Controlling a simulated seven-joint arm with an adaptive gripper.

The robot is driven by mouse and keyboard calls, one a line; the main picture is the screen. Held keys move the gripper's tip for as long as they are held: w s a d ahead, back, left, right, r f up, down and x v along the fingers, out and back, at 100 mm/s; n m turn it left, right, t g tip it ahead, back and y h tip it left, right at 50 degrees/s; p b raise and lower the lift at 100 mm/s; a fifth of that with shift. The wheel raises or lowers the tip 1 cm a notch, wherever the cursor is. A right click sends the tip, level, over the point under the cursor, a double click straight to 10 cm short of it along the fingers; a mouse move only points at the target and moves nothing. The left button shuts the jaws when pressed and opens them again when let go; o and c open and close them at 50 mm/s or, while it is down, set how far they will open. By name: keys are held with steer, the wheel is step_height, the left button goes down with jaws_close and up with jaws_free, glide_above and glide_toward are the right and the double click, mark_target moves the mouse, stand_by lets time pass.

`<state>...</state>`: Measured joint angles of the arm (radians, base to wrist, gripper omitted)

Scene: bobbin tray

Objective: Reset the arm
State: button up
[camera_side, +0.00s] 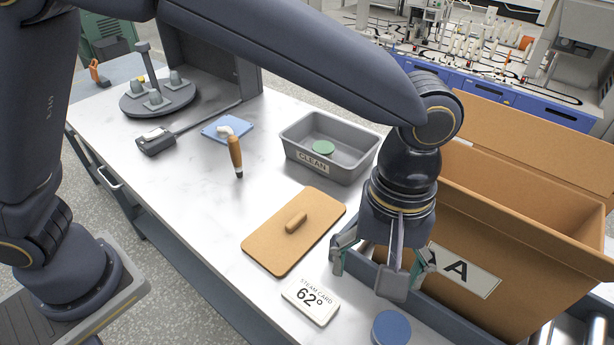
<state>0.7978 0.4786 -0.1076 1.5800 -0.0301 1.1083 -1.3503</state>
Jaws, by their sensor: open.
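My arm reaches from the left across the upper part of the side view. My gripper (385,270) points down at the right side of the table, in front of the large cardboard box (528,262) marked "A". Its fingers are spread apart, and I see nothing between them. Part of the box's label is hidden behind my gripper.
The white table (200,190) holds a grey "CLEAN" tray (345,175) with a green disc (323,147), a brown lid (265,245), a "STEAM CARD 62°" sign (311,301), a blue round object (391,328), a wooden-handled tool (235,155) and a grey round stand (135,103).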

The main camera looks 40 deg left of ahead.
steer(key=a+r+m+t, duration=0.1)
steer(key=a+r, duration=0.2)
steer(key=a, duration=0.4)
steer(key=w+a+r+m+t, duration=0.1)
steer(key=a+r, duration=0.3)
steer(key=a, duration=0.3)
steer(key=a+r+m+t, duration=0.1)
steer(key=a+r, duration=0.2)
steer(key=a, duration=0.4)
steer(key=s+a+m+t, duration=0.1)
steer(key=s+a, duration=0.3)
steer(key=a, duration=0.3)
steer(key=s+a+m+t, duration=0.1)
steer(key=s+a+t, duration=0.1)
steer(key=s+a, duration=0.2)
steer(key=a, duration=0.3)
steer(key=shift+f+t, duration=0.25)
steer(key=shift+t, duration=0.05)
